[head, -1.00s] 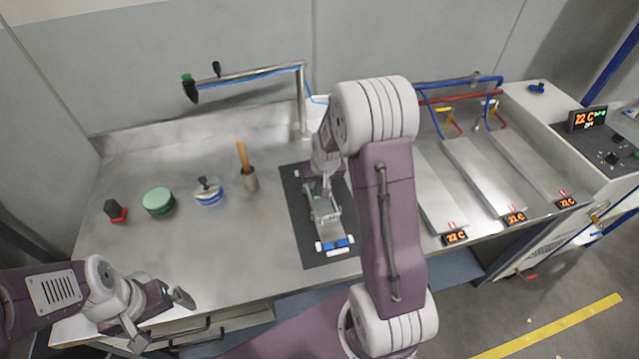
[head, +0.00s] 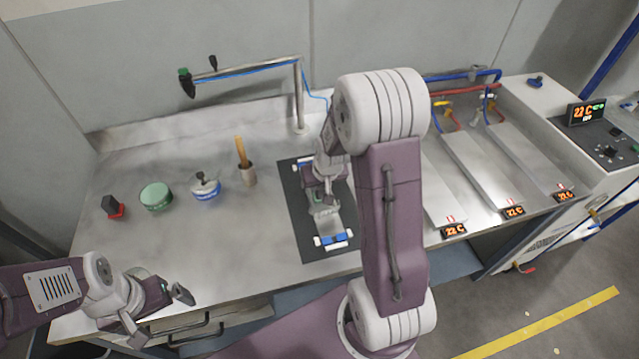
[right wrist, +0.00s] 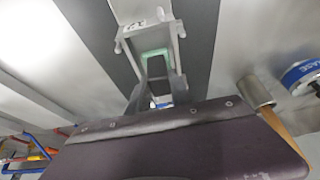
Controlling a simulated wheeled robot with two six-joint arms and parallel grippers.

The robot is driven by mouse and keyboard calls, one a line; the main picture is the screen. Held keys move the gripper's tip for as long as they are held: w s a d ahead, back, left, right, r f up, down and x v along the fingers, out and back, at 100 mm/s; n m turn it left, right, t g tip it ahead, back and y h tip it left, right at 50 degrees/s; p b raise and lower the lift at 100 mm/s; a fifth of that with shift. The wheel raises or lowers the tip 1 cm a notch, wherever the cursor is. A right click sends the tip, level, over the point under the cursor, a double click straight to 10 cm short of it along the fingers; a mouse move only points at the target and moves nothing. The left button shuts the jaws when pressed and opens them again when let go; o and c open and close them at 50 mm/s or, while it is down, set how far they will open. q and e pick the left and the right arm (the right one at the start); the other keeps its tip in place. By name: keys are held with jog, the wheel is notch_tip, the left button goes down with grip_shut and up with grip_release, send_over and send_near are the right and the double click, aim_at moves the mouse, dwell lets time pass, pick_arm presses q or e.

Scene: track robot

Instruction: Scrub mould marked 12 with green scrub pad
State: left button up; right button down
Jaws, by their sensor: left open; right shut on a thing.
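The mould (head: 327,222) is a long grey metal trough with blue and white end pieces. It lies on a black mat (head: 297,221) on the steel bench; a tilted "12" shows on its end in the right wrist view (right wrist: 131,27). My right gripper (head: 318,192) is over the middle of the mould, shut on the green scrub pad (right wrist: 155,54). The pad is inside the trough, mostly hidden by the fingers; I cannot tell how firmly it touches the floor. My left gripper (head: 163,306) is open and empty at the bench's front left edge.
Left of the mat stand a wooden-handled brush in a metal cup (head: 248,175), a blue-and-white tin (head: 206,190), a green round tin (head: 156,197) and a red-and-black stamp (head: 113,208). A pipe tap (head: 245,72) rises behind. Metal plates (head: 487,172) with displays lie right.

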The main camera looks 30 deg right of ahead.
notch_tip(320, 180, up, 8)
jog(key=p, duration=0.7)
